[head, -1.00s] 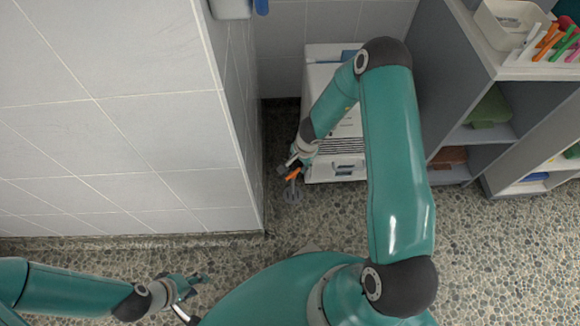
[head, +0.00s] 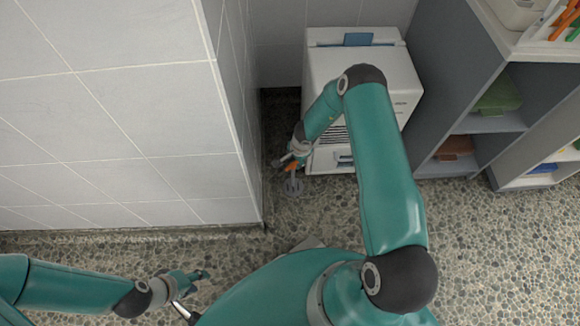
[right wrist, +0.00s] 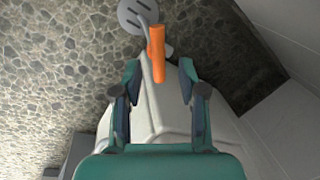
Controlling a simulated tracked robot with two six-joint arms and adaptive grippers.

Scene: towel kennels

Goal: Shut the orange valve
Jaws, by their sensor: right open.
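The orange valve handle (right wrist: 157,54) shows in the right wrist view, between and just beyond the fingertips of my right gripper (right wrist: 158,72). The gripper is open, and I see no contact with the handle. In the head view the orange handle (head: 291,166) is a small patch at my right gripper (head: 284,163), low beside the white machine. A grey pipe and a round floor drain (head: 293,187) are just below it. Most of the valve body is hidden. My left gripper (head: 193,283) is at the lower left above the floor, away from the valve; its jaws are too small to judge.
A white machine (head: 395,75) stands behind my right arm. A tiled wall (head: 120,120) closes the left side, leaving a narrow gap. Grey shelves (head: 455,90) with a green folded item (head: 497,97) are on the right. The pebbled floor (head: 480,250) is free at front right.

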